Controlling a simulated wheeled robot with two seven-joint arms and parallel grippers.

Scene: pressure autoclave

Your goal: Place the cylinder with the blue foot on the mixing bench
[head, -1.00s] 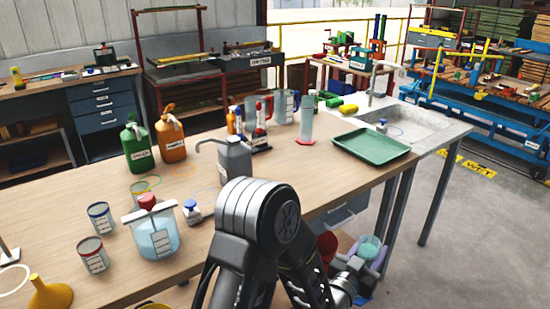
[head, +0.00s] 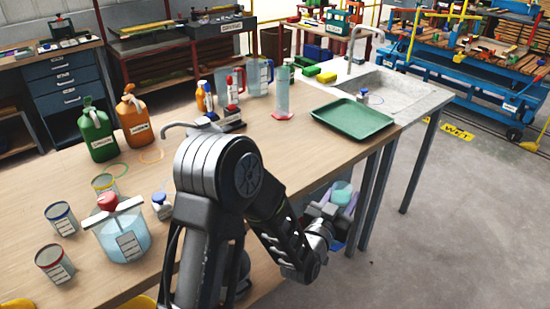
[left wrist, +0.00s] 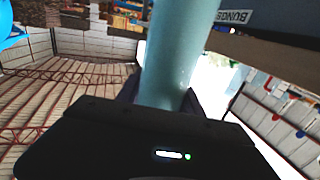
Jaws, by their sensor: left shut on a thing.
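A pale teal cylinder (head: 341,194) is held in my left gripper (head: 328,207), in front of the near edge of the wooden bench. A blue patch, seemingly its foot, shows below the gripper. In the left wrist view the cylinder (left wrist: 178,55) stands between the jaws, its ends out of frame. The wooden bench (head: 250,165) carries bottles and vessels; no sign on it reads as mixing bench. Another clear cylinder with a red foot (head: 283,115) stands upright on it. My right gripper is not in view.
A green tray (head: 352,118) lies at the bench's right end, beside the sink (head: 392,92). Green (head: 96,132) and orange (head: 134,120) jugs stand at the left, with a blue-filled vessel (head: 122,238) nearer. Bare wood lies between the red-footed cylinder and the front edge.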

